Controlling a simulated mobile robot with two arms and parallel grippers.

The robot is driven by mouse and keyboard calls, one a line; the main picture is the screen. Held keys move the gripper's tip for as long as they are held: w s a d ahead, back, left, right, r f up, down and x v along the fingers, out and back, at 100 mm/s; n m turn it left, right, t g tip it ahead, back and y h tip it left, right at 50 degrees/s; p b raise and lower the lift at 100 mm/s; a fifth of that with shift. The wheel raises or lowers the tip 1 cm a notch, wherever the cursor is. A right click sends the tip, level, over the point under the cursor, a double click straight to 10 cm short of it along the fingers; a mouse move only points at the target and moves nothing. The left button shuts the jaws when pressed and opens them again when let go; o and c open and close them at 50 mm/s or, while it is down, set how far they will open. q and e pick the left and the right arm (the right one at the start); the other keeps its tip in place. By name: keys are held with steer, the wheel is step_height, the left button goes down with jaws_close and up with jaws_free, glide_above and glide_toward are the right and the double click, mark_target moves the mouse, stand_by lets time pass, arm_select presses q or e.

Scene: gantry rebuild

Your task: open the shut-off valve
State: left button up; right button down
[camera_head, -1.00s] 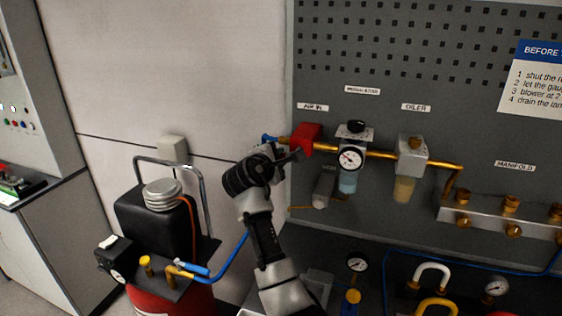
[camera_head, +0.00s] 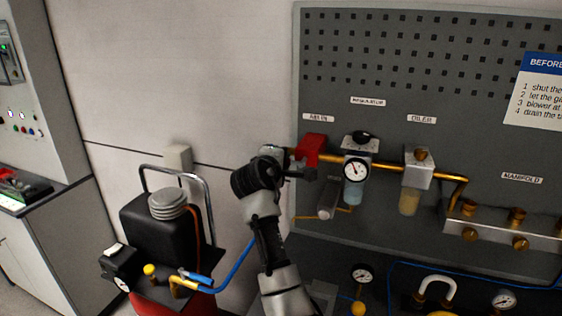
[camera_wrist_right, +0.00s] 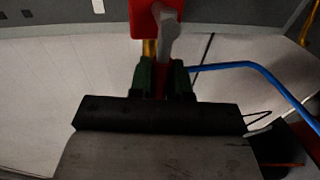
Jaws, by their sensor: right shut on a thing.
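The shut-off valve (camera_head: 312,146) is a red block below the AIR IN label, at the left end of the brass pipe on the pegboard. My right gripper (camera_head: 302,173) is at its lower left, and its dark fingers reach to the valve. In the right wrist view the red valve body (camera_wrist_right: 144,18) is at the top, with a grey lever-like part (camera_wrist_right: 170,38) in front. There my right gripper (camera_wrist_right: 162,80) is shut on a narrow red piece below the body, which looks like the valve handle. The fingers hide much of it. My left gripper is not in view.
A regulator with a round gauge (camera_head: 355,169) and an oiler (camera_head: 417,168) sit right of the valve. A grey cylinder (camera_head: 327,199) hangs just below. Bare wall lies left of the board.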

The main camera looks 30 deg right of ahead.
steer(key=c, duration=1.1)
jaws_free()
steer(key=shift+s+a, duration=0.2)
steer(key=shift+a, duration=0.1)
steer(key=b+v, duration=0.3)
steer(key=v, duration=0.7)
steer(key=shift+r, duration=0.1)
